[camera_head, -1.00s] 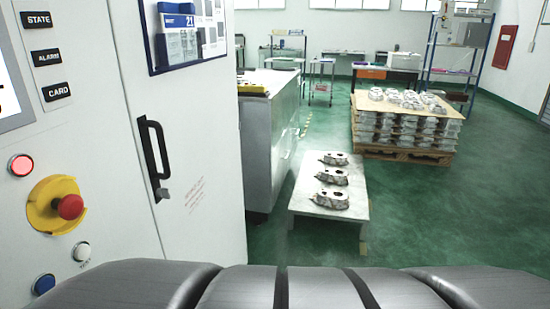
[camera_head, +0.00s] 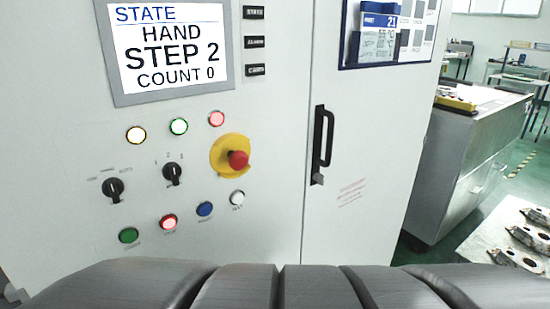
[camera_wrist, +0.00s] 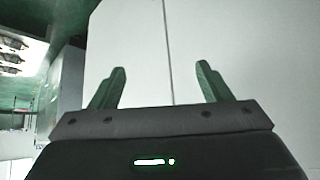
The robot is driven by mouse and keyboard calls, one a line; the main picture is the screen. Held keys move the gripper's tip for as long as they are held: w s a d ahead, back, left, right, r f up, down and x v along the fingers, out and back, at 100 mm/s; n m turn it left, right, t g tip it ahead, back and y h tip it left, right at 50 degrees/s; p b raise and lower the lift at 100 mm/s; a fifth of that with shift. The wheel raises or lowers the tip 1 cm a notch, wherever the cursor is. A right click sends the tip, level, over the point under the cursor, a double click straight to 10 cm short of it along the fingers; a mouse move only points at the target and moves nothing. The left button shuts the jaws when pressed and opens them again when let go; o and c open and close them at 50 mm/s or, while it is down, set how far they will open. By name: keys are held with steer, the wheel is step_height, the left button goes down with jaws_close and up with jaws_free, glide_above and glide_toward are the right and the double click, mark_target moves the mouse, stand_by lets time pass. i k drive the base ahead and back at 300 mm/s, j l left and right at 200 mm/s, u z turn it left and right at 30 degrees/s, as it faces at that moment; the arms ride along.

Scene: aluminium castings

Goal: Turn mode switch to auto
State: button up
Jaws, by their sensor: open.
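The control cabinet's screen (camera_head: 172,46) reads STATE, HAND, STEP 2, COUNT 0. Below it are two black rotary switches. The left one (camera_head: 113,188) has small labels above it, the rightmost seeming to read AUTO; its exact pointing is hard to tell. The other switch (camera_head: 172,173) sits to its right with several position marks. In the wrist view my gripper (camera_wrist: 161,85) is open and empty, its two green fingers apart in front of a pale panel with a vertical seam. No switch shows between the fingers.
A red emergency stop (camera_head: 238,159) on a yellow base juts out right of the switches. Lamps and buttons surround them, including a green button (camera_head: 129,235) and a blue one (camera_head: 205,209). A black door handle (camera_head: 322,145) stands further right. Castings lie on a low table (camera_head: 478,240).

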mark_target(112, 188)
steer(key=u, duration=0.95)
